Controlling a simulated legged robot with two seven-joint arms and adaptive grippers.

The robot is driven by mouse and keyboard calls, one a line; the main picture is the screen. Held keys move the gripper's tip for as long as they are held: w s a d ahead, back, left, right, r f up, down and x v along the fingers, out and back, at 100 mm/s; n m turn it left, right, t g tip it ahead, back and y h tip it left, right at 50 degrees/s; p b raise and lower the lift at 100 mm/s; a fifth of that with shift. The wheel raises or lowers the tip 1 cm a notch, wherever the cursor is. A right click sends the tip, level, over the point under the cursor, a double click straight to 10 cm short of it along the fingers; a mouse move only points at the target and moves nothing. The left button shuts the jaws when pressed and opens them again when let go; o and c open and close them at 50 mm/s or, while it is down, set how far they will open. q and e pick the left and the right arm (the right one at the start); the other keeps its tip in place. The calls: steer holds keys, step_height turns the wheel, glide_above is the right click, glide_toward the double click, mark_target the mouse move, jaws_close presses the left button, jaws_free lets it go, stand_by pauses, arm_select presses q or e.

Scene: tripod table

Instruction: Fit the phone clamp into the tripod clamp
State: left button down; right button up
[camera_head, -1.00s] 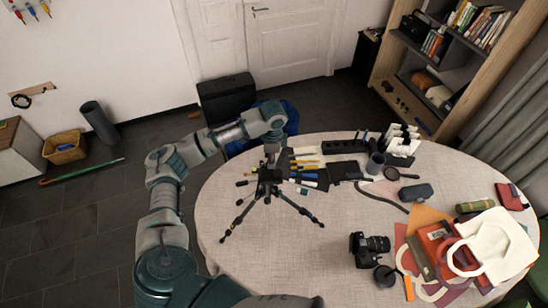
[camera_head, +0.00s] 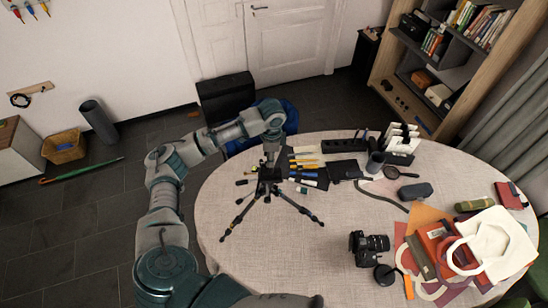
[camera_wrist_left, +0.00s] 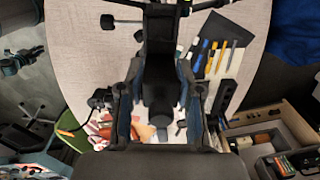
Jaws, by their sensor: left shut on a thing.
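The black tripod (camera_head: 245,213) stands upright on the round table with its legs spread. My left gripper (camera_head: 270,162) is above the tripod head, pointing down. In the left wrist view the left gripper (camera_wrist_left: 160,100) is shut on a dark thing, which looks like the phone clamp (camera_wrist_left: 160,72), between its two fingers. In the head view the clamp is too small and dark to tell from the tripod head. I cannot tell whether the phone clamp is seated in the tripod clamp or just touching it. My right gripper is not in view.
The round table (camera_head: 330,255) holds pens and brushes (camera_head: 305,168) right behind the tripod, and a black camera (camera_head: 368,246) at front right. A white bag (camera_head: 492,246) and several colored items lie further right. The cloth in front of the tripod is clear.

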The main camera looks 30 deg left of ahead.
arm_select(q)
steer(key=shift+a, duration=0.7)
steer(key=shift+d+r, duration=0.1)
steer(key=shift+d, duration=0.2)
steer(key=shift+a, duration=0.25)
steer(key=shift+a+f, duration=0.3)
steer(key=shift+f, duration=0.25)
steer(key=shift+d+f, duration=0.2)
steer(key=shift+d, duration=0.1)
steer(key=shift+d+r, duration=0.1)
steer(key=shift+d, duration=0.05)
steer(key=shift+r, duration=0.25)
steer(key=shift+a, duration=0.25)
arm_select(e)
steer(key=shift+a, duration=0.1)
